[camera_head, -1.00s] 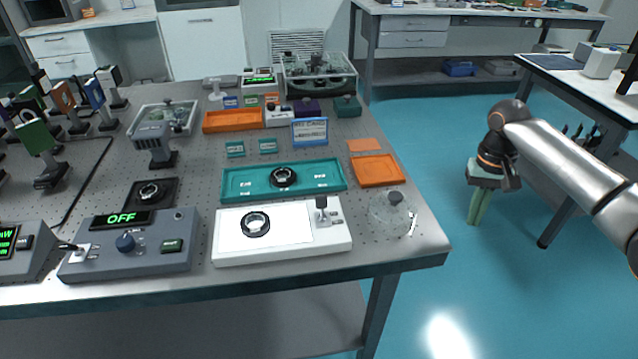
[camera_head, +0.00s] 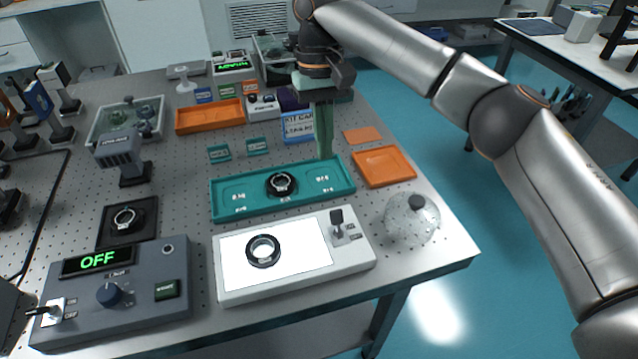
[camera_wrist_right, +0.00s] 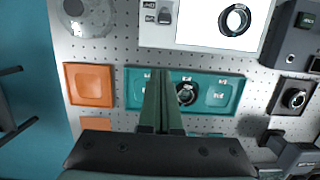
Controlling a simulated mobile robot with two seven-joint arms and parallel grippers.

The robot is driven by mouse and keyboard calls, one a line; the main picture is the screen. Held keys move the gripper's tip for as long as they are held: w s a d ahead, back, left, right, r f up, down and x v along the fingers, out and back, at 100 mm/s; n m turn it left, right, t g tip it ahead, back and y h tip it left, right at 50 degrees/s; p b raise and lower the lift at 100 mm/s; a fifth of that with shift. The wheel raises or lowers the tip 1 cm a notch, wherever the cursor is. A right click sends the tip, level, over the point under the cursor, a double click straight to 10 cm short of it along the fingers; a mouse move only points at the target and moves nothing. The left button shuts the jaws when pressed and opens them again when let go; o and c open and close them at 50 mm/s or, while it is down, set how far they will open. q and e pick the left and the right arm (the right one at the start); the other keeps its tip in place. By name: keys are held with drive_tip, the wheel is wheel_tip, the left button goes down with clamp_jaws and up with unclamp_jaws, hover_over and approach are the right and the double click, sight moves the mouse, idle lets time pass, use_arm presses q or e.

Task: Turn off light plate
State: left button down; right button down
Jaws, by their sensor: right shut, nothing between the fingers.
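The light plate (camera_head: 240,281) is a white box at the table's front edge with a bright white panel and a dark ring (camera_head: 263,251) on it. Its dark toggle switch (camera_head: 337,219) stands at its right end beside small labels. The plate also shows at the top of the right wrist view (camera_wrist_right: 187,33). My right gripper (camera_head: 325,155) points down above the back edge of the teal tray (camera_head: 229,209), behind the light plate. Its green fingers (camera_wrist_right: 159,80) are together and empty. My left gripper is out of view.
A glass dome with a dark knob (camera_head: 411,219) stands right of the plate. A grey control box reading OFF (camera_head: 138,316) stands to its left. An orange tray (camera_head: 384,166) lies behind the dome. A second ring (camera_head: 281,184) sits in the teal tray.

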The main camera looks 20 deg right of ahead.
sight(327, 212)
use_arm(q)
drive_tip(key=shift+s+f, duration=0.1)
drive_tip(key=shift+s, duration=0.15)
use_arm(e)
drive_tip(key=shift+a, duration=0.1)
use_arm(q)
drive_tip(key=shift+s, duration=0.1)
use_arm(e)
drive_tip(key=f, duration=0.3)
drive_tip(key=s+f, duration=0.1)
drive_tip(key=f, duration=0.2)
drive_tip(key=s+f+b, duration=0.1)
drive_tip(key=f, duration=0.3)
drive_tip(key=shift+s+r, duration=0.45)
drive_tip(key=shift+s, duration=0.2)
drive_tip(key=shift+s+r, duration=0.4)
drive_tip(key=shift+s, duration=0.2)
drive_tip(key=shift+s+r, duration=0.2)
drive_tip(key=shift+s, duration=0.15)
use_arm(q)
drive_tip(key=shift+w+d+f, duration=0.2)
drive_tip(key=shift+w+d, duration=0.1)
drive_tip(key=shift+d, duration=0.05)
use_arm(e)
drive_tip(key=shift+s, duration=0.1)
